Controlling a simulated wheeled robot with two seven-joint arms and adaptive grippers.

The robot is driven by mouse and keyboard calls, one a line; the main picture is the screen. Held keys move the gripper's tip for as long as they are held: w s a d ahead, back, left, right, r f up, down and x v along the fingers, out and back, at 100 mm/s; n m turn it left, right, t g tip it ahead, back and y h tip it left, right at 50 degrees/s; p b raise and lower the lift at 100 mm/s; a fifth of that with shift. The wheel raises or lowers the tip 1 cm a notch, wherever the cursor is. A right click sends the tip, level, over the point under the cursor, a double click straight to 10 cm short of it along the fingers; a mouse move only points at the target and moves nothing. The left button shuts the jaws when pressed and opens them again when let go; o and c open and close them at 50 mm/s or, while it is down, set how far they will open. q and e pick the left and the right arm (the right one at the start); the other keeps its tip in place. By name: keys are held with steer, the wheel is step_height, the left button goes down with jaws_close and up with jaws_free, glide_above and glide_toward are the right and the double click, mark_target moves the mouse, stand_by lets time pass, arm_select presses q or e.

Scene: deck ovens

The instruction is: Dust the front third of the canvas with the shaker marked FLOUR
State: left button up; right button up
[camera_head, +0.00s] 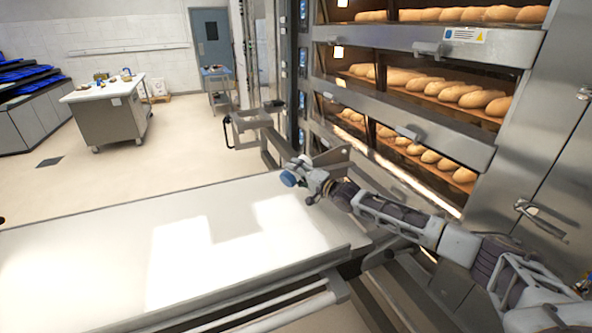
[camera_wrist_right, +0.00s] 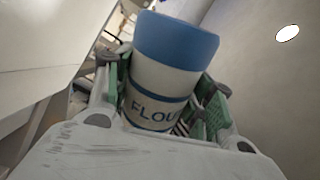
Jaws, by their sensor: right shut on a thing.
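The FLOUR shaker (camera_wrist_right: 165,72) is white with a blue top and a blue band, and its marking shows in the right wrist view. My right gripper (camera_head: 304,181) is shut on it. In the head view the shaker's blue end (camera_head: 288,178) points left, over the far right part of the canvas (camera_head: 110,250). The canvas is a long, pale, flat surface across the lower left. I cannot make out any flour on it under the bright light patches. My left gripper is not in view.
A deck oven (camera_head: 425,127) with several rows of loaves stands on the right, close to my right arm. A metal rail (camera_head: 240,310) runs along the canvas's near edge. A worktable (camera_head: 108,110) stands far left.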

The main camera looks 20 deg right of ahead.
mark_target(289, 171)
steer(key=shift+r+m+p, duration=0.25)
steer(key=shift+m+p, duration=0.05)
steer(key=shift+m, duration=1.8)
steer(key=m+b, duration=0.1)
steer(key=m, duration=0.2)
steer(key=shift+r+m+b, duration=0.15)
steer(key=shift+m+b, duration=0.75)
steer(key=shift+m, duration=0.2)
steer(key=m, duration=0.1)
steer(key=a+r+m+p, duration=0.1)
steer(key=m+p, duration=0.1)
steer(key=m, duration=0.1)
steer(key=shift+s+a+r, duration=0.3)
steer(key=shift+s+r, duration=0.05)
steer(key=shift+s, duration=0.05)
steer(key=m+p, duration=0.1)
steer(key=a+r+m+p, duration=0.1)
steer(key=m, duration=0.1)
steer(key=m+p, duration=0.1)
steer(key=shift+s+a+r, duration=0.2)
steer(key=shift+s+a, duration=0.1)
steer(key=shift+s, duration=0.05)
steer(key=shift+a+m, duration=0.25)
steer(key=shift+m, duration=0.25)
steer(key=shift+s+r+m+p, duration=0.1)
steer(key=shift+m+p, duration=0.2)
